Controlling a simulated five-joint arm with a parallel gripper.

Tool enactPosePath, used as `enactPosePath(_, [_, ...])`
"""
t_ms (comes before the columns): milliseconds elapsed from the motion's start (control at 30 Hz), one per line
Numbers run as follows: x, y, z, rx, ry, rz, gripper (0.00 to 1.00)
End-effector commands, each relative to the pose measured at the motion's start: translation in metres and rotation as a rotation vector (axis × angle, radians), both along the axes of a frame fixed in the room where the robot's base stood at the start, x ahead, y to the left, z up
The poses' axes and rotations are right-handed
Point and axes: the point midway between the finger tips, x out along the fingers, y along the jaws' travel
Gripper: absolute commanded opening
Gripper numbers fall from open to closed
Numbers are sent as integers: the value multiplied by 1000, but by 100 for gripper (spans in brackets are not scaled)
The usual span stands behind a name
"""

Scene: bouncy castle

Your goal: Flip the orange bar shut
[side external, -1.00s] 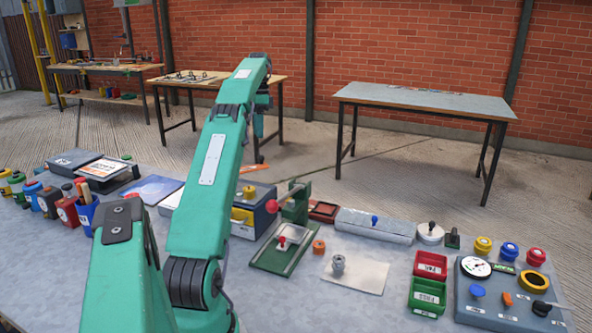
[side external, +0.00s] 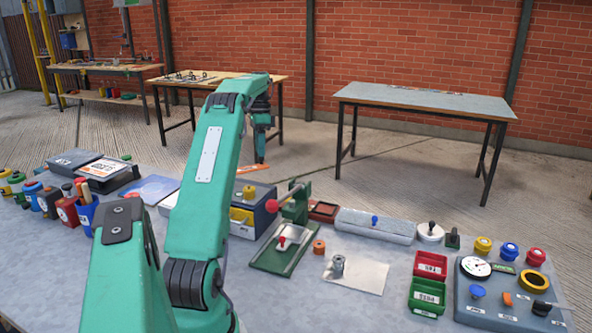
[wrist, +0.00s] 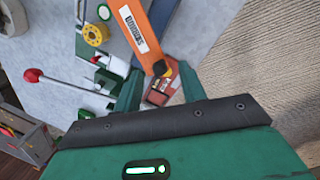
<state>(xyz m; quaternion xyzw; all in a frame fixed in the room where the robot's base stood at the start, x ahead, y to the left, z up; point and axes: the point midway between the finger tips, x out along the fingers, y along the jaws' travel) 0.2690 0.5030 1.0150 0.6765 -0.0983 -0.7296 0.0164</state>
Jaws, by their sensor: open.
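In the side external view, an orange strip (side external: 257,168), seemingly the same bar, shows past the far edge of the bench beneath my gripper (side external: 261,160). In the wrist view my gripper (wrist: 158,88) is open, with a green finger on each side of the bar's yellow end. No contact can be made out. The bar's other end is outside the wrist view.
A red-knobbed lever (wrist: 33,75) and a yellow ring (wrist: 95,34) lie left of the bar in the wrist view. A grey box (side external: 262,215), a red tray (side external: 323,211) and a grey panel (side external: 505,293) stand on the bench.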

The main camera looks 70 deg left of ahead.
Motion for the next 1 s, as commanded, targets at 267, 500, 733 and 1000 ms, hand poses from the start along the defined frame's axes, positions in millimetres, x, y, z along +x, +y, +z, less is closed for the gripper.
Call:
enactPosePath(267, [0,-4,-16,0,1,0,41])
enactPosePath(500, [0,-4,-19,0,0,0,41])
enactPosePath(733, [0,-4,-19,0,0,0,23])
enactPosePath(1000, [0,-4,-19,1,0,0,0])
